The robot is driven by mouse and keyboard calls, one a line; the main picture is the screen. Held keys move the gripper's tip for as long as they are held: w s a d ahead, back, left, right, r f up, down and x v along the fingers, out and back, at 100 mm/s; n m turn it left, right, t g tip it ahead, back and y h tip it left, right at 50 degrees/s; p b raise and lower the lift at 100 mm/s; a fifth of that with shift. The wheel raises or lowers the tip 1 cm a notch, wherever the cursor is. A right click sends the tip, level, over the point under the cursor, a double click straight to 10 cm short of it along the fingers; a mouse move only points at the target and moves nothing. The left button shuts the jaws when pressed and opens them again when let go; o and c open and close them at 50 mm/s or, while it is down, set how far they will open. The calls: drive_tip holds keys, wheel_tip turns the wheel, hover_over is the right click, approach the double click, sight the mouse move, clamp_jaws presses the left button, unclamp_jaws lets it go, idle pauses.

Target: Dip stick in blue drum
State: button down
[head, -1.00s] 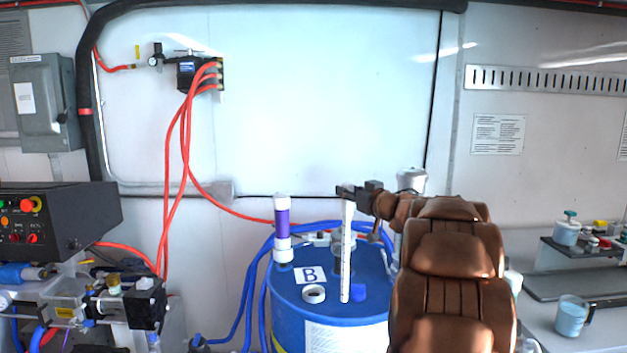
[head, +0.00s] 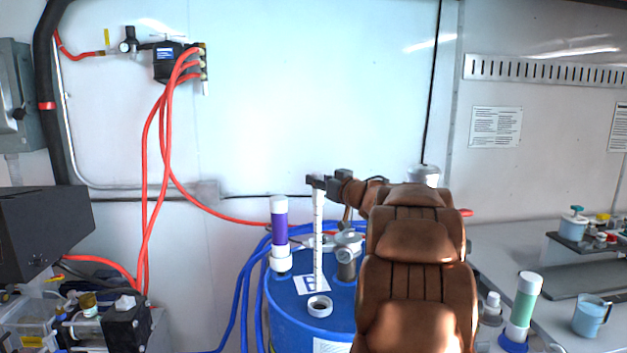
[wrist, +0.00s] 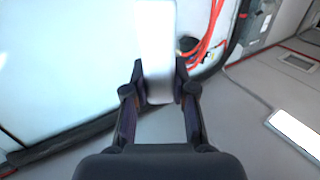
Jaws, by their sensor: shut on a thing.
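The stick (head: 318,245) is long, thin and white with fine marks, and hangs upright over the blue drum (head: 285,318). My gripper (head: 316,183) is shut on its top end. In the wrist view my gripper's two fingers (wrist: 160,88) press on both sides of the white stick (wrist: 157,40). The stick's lower end shows just above a white ring-shaped opening (head: 320,306) on the drum's top. I cannot tell whether the tip is over the opening or behind it. My brown arm hides the drum's right side.
A white tube with a purple band (head: 279,232) stands on the drum's left. A grey metal fitting (head: 347,255) rises close to the stick's right. Blue hoses (head: 243,300) loop around the drum. A bench with a blue jug (head: 590,316) is at right.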

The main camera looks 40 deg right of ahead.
drive_tip(key=shift+s+d+f+b, duration=0.15)
drive_tip(key=shift+d+f+b, duration=0.05)
drive_tip(key=shift+f+b, duration=0.35)
drive_tip(key=shift+s+d+f+b, duration=0.1)
drive_tip(key=shift+d+f+b, duration=0.05)
drive_tip(key=shift+f+b, duration=0.4)
drive_tip(key=b, duration=1.4)
hover_over(321, 268)
drive_tip(key=shift+w+f, duration=0.2)
drive_tip(key=shift+f, duration=5)
drive_tip(key=shift+f+b, duration=2.65)
drive_tip(key=shift+f, duration=4.3)
drive_tip(key=shift+r, duration=0.1)
